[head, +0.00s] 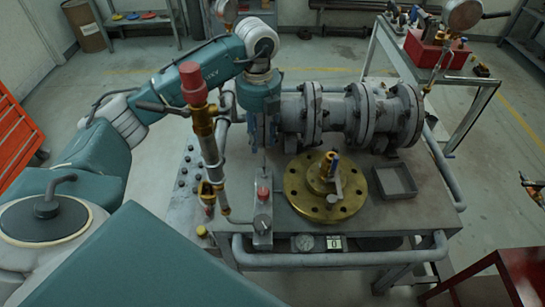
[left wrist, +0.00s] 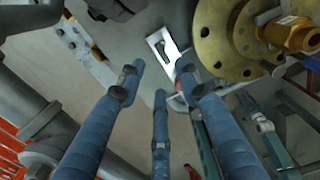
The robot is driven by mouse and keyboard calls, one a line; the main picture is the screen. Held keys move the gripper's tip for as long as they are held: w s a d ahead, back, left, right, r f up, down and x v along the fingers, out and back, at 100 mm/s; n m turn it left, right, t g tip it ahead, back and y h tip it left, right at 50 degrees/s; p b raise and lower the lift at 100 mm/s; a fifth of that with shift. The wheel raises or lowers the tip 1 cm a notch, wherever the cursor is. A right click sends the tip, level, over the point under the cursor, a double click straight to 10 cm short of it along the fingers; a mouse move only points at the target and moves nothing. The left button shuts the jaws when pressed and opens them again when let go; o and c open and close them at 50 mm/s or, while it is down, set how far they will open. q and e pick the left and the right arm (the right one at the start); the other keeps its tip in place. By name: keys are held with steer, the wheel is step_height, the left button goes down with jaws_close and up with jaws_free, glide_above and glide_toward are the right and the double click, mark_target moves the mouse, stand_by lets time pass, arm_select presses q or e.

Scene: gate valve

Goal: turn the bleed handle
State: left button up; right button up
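My left gripper (head: 263,143) hangs fingers down over the table, behind a small grey block (head: 262,222) with a red knob (head: 263,193). In the left wrist view its blue fingers (left wrist: 158,80) are spread with nothing between them. A pale slotted plate (left wrist: 165,50) lies beyond the fingertips. A bit of red is partly hidden by the right finger. A brass flange (head: 297,196) carries a brass fitting with a small grey lever (head: 338,187) and a blue part. I cannot tell which lever is the bleed handle. My right gripper is not seen.
A red-topped brass pipe (head: 193,85) stands upright left of the gripper. A grey flanged valve body (head: 355,115) lies behind the brass flange (left wrist: 225,35). A pipe rail runs along the front edge.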

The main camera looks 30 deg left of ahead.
mark_target(263, 161)
arm_select(q)
step_height(263, 161, down, 7)
steer(key=shift+w+d+f+p, duration=0.1)
steer(key=shift+f+p, duration=0.1)
steer(key=shift+p, duration=0.6)
steer(key=shift+f, duration=0.6)
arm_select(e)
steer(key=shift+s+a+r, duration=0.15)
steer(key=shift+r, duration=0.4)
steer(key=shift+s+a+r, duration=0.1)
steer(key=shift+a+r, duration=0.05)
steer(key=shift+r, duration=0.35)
arm_select(q)
steer(key=c, duration=0.8)
jaws_close()
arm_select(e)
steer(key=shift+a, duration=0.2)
